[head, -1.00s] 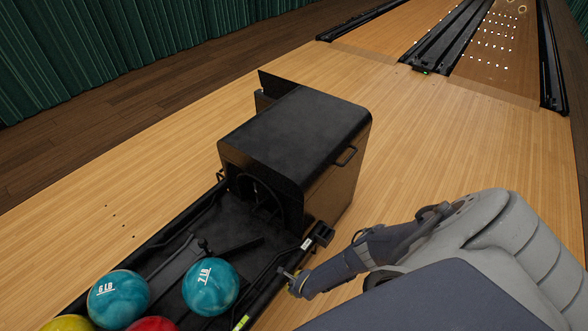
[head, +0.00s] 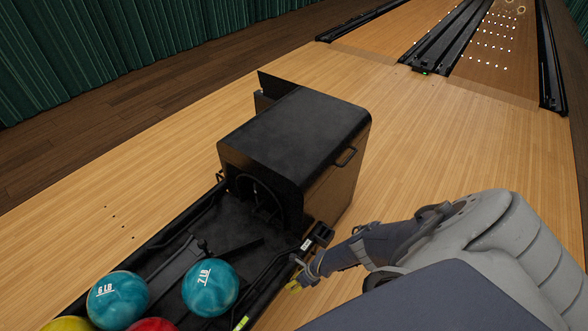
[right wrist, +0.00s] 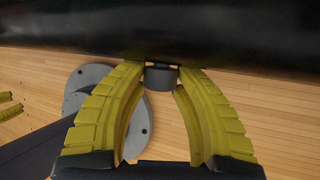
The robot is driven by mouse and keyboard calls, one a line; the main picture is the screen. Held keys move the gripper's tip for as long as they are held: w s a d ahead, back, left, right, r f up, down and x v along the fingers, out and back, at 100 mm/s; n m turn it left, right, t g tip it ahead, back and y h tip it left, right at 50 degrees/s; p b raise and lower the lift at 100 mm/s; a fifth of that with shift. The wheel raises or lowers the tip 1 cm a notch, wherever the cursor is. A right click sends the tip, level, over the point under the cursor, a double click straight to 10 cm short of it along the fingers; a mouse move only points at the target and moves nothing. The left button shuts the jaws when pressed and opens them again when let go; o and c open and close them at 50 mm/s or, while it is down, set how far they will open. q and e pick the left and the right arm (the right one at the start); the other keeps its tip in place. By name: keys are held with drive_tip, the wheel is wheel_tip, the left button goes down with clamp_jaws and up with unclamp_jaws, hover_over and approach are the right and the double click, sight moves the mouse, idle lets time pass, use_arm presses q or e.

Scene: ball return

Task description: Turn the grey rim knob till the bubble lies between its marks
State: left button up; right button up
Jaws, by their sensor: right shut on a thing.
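The grey rim knob (right wrist: 160,78) shows in the right wrist view under the dark rim, between the tips of my right gripper (right wrist: 162,84). The yellow fingers are shut on it. In the head view my right gripper (head: 299,281) is at the right rim of the ball return (head: 275,285); the knob is hidden there. A small yellow-green strip, perhaps the bubble vial (head: 242,322), lies on the rim near the bottom edge; bubble and marks are too small to read. Yellow ribbed tips, likely my left gripper (right wrist: 9,105), show at the right wrist view's left edge.
The black hood (head: 295,125) of the return stands behind the tray. Teal balls marked 6 LB (head: 118,300) and 7 LB (head: 210,287) lie in the tray, with a red ball (head: 153,325) and a yellow ball (head: 68,324).

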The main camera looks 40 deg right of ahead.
drive_tip(key=shift+y, duration=0.3)
idle(0.5)
drive_tip(key=o, duration=1.2)
drive_tip(key=shift+d+r, duration=0.15)
drive_tip(key=v, duration=1.1)
drive_tip(key=shift+r, duration=0.25)
drive_tip(key=shift+d, duration=0.15)
